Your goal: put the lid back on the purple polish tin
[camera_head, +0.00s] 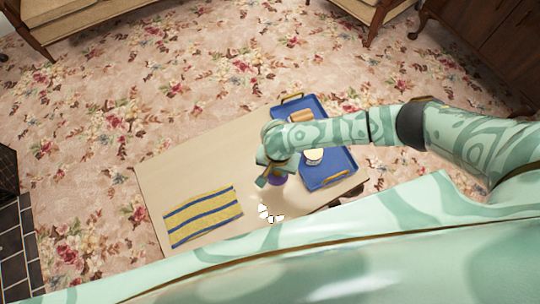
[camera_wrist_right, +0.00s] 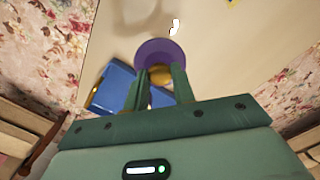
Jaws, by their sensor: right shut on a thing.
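My right gripper (camera_head: 269,179) is over the middle of the table, pointing down. In the right wrist view its two fingers (camera_wrist_right: 159,88) are shut on a gold-coloured part that looks like the knob of the lid (camera_wrist_right: 162,75). A round purple shape (camera_wrist_right: 158,52) lies just past the fingertips, and a bit of purple (camera_head: 278,181) shows under the gripper in the head view. I cannot tell how much of the purple is lid and how much is tin, or whether they touch. My left gripper is not in view.
A blue tray (camera_head: 341,168) with a pale round item (camera_head: 313,156) and a brown item (camera_head: 301,116) is at the table's right. A yellow-and-blue striped cloth (camera_head: 203,216) lies at the left. Small white pieces (camera_head: 264,210) are near the gripper. The beige tabletop (camera_head: 185,170) is clear behind the cloth.

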